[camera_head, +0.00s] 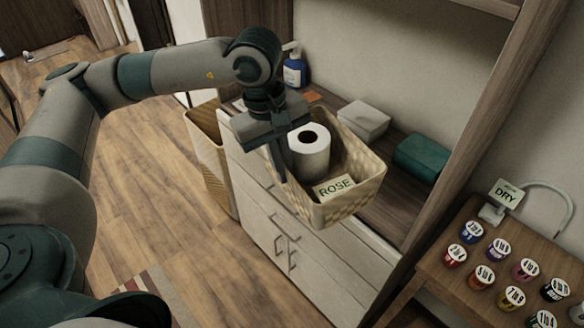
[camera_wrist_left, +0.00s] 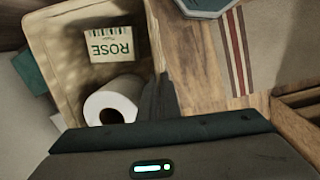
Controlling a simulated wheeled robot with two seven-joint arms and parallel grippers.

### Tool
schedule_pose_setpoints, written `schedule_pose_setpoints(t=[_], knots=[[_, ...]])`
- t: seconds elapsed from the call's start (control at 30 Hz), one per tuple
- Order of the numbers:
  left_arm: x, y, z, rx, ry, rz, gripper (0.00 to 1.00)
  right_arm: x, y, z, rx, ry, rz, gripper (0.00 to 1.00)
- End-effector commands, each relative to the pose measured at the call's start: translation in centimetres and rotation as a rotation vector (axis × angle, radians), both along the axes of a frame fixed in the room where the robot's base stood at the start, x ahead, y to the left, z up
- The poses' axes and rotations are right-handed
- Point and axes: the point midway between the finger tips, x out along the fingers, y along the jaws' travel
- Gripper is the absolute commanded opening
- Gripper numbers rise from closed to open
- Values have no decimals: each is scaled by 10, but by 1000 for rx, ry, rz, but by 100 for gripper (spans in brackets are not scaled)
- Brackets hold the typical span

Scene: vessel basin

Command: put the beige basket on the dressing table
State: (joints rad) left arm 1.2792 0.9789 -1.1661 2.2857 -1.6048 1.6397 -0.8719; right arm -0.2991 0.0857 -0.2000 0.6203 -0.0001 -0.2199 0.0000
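The beige basket (camera_head: 355,195) is woven and holds a white toilet roll (camera_head: 309,145) and a card reading ROSE (camera_head: 334,187). It overlaps the front edge of a white-fronted drawer unit (camera_head: 262,205) with a wooden top; whether it touches the top is unclear. My left gripper (camera_head: 281,168) is at the basket's near-left rim, one dark finger outside the wall, and appears shut on that rim; the other finger is hidden. The wrist view shows the basket (camera_wrist_left: 70,62) beside the finger (camera_wrist_left: 163,95). No label tells which furniture is the dressing table. My right gripper is out of view.
On the wooden top are a white box (camera_head: 363,121), a green box (camera_head: 421,157) and a blue bottle (camera_head: 294,68). A tan hamper (camera_head: 207,140) stands left of the drawers.

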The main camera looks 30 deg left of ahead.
Motion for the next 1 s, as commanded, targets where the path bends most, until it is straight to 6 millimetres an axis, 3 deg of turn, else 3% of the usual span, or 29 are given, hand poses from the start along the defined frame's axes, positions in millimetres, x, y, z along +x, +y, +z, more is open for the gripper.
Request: schedule_pose_setpoints(t=[0.33, 0.63, 0.8, 1.0], knots=[[0, 6, -1, -2, 1, -467, 0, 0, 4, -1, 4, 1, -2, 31], [-2, -21, -15, -15, 0, -894, 0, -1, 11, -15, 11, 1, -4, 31], [-3, -34, -19, -14, 0, -982, 0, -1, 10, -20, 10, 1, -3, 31], [-3, -37, -18, -13, 0, -995, 0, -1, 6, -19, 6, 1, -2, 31]])
